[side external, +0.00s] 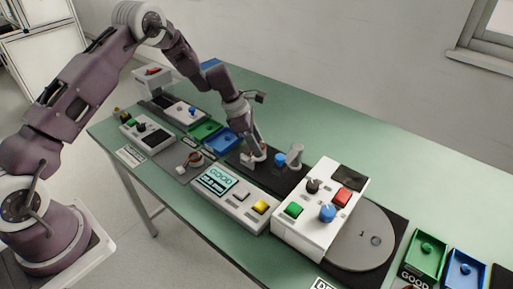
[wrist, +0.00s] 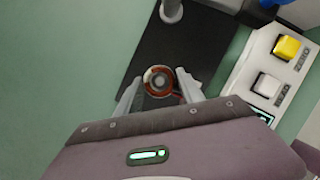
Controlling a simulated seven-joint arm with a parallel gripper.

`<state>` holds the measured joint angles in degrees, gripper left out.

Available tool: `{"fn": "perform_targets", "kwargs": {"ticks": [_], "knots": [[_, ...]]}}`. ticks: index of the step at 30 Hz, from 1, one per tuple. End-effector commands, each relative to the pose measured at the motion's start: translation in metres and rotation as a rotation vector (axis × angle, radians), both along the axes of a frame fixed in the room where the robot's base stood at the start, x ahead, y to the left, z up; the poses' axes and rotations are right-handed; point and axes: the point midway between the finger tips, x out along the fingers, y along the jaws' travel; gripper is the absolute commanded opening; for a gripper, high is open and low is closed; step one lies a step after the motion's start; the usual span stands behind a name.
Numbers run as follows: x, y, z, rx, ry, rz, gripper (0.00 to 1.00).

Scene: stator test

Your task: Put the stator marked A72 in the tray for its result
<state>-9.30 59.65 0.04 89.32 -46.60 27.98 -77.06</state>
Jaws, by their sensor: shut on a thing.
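In the wrist view a round stator (wrist: 158,81) with a copper-coloured ring and pale rim is between the fingers of my gripper (wrist: 160,90). The gripper is shut on it, over the black mat (wrist: 195,45). No A72 mark is readable. In the side view my gripper (side external: 254,158) is low over the black mat (side external: 288,182), behind the white tester (side external: 235,200), whose screen (side external: 219,179) reads GOOD; the stator is mostly hidden there. A green tray (side external: 205,131) and a blue tray (side external: 222,141) lie left of my gripper; their labels are unreadable.
A copper ring-shaped part (side external: 194,158) lies on a grey mat left of the tester. A white box (side external: 320,215) with buttons and a turntable (side external: 360,238) are farther right, then another green tray (side external: 428,247) and blue tray (side external: 465,270).

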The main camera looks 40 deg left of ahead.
Motion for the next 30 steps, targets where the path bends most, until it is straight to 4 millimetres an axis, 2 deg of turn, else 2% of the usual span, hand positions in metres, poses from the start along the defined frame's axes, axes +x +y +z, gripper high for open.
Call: {"fn": "perform_targets", "kwargs": {"ticks": [2, 9, 12, 14, 16, 20, 23, 27, 30], "knots": [[0.001, 0.005, 0.008, 0.009, -0.006, 0.002, 0.0], [0.002, 0.003, 0.068, 0.008, -0.007, 0.0, 0.0], [0.002, 0.003, 0.087, 0.007, -0.007, 0.001, 0.0], [0.002, 0.007, 0.094, 0.007, -0.004, 0.008, 0.0], [0.005, 0.018, 0.096, 0.009, -0.002, 0.025, 0.0], [0.014, 0.064, 0.09, 0.018, 0.005, 0.092, 0.0], [0.018, 0.111, 0.081, 0.029, 0.012, 0.158, 0.0], [0.016, 0.177, 0.07, 0.047, 0.025, 0.243, 0.0], [0.012, 0.211, 0.064, 0.057, 0.032, 0.284, 0.0]]}}
